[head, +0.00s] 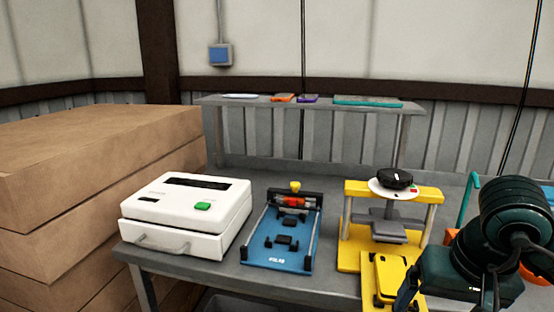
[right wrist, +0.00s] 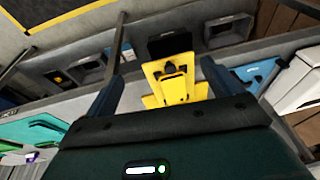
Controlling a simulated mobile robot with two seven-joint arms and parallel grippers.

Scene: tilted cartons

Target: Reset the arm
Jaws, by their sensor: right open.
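My right gripper (head: 450,292) is at the lower right of the head view, on a dark teal arm, over the right end of the workbench. In the right wrist view its two fingers (right wrist: 167,62) stand wide apart with nothing between them at their tips. Beyond them lies the yellow fixture (right wrist: 178,82), apart from the fingers as far as I can tell. In the head view the yellow press stand (head: 433,194) with a black round knob (head: 396,178) is to the left of my right arm. My left gripper is not in view.
On the grey bench (head: 185,266) stand a white boxed machine (head: 180,240) and a blue fixture (head: 265,258). A raised shelf (head: 250,103) behind holds several small flat items. Stacked cartons (head: 90,150) are at the left. An orange thing (head: 538,246) shows behind my right arm.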

